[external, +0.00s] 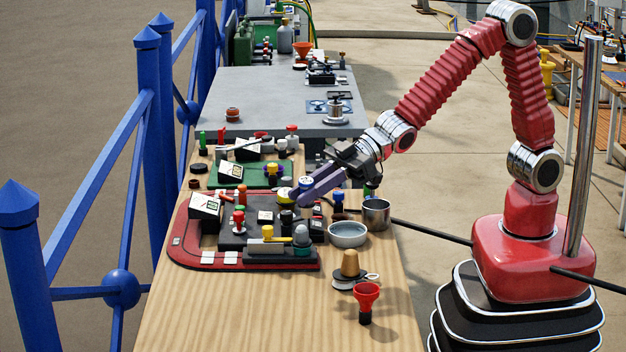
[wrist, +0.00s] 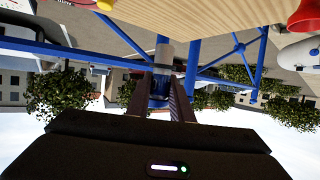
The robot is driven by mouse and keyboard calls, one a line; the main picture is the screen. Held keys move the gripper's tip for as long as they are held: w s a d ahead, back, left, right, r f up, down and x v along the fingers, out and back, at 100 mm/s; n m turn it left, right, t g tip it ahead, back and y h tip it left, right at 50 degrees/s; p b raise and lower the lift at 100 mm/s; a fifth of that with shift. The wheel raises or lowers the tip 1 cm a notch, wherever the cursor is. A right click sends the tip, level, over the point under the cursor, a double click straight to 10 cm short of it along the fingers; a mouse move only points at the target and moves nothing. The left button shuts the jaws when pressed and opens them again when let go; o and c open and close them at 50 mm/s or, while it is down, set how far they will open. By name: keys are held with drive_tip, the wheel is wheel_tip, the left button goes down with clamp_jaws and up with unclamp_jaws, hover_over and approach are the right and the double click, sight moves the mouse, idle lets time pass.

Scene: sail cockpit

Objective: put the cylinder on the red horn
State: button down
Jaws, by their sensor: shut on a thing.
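My gripper (external: 297,194) is over the crowded near table, its fingers pointing down and left. In the wrist view, which is upside down, its fingers (wrist: 159,98) are closed on a blue and pale grey cylinder (wrist: 162,54). The blue fence behind has a similar colour, so the cylinder's outline is hard to tell. In the external view the fingers and clutter make the held thing hard to pick out. The red horn (external: 366,292), a red flared cup on a black base, stands upright near the table's front. It is well apart from my gripper.
A brown knob (external: 350,263) on a disc, a grey bowl (external: 348,233) and a metal cup (external: 376,212) stand between my gripper and the horn. A red-rimmed board (external: 190,256) with several parts lies left. Bare wood (external: 240,315) is free at the front left.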

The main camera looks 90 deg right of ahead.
drive_tip(key=s+a+r+n+g+y, duration=0.1)
drive_tip(key=s+a+n+y, duration=0.1)
drive_tip(key=s+a, duration=0.3)
drive_tip(key=s+a+r+n+g+y, duration=0.2)
drive_tip(key=s+a, duration=0.4)
drive_tip(key=a, duration=0.8)
drive_tip(key=shift+s+n+g, duration=0.25)
drive_tip(key=shift+n+g, duration=0.05)
drive_tip(key=shift+n, duration=0.1)
drive_tip(key=shift+a+f, duration=0.1)
hover_over(367, 288)
drive_tip(key=shift+a+f, duration=0.1)
drive_tip(key=shift+f, duration=2.95)
drive_tip(key=shift+f, duration=1.9)
drive_tip(key=shift+f, duration=0.1)
drive_tip(key=c, duration=1.6)
unclamp_jaws()
drive_tip(key=shift+o, duration=0.2)
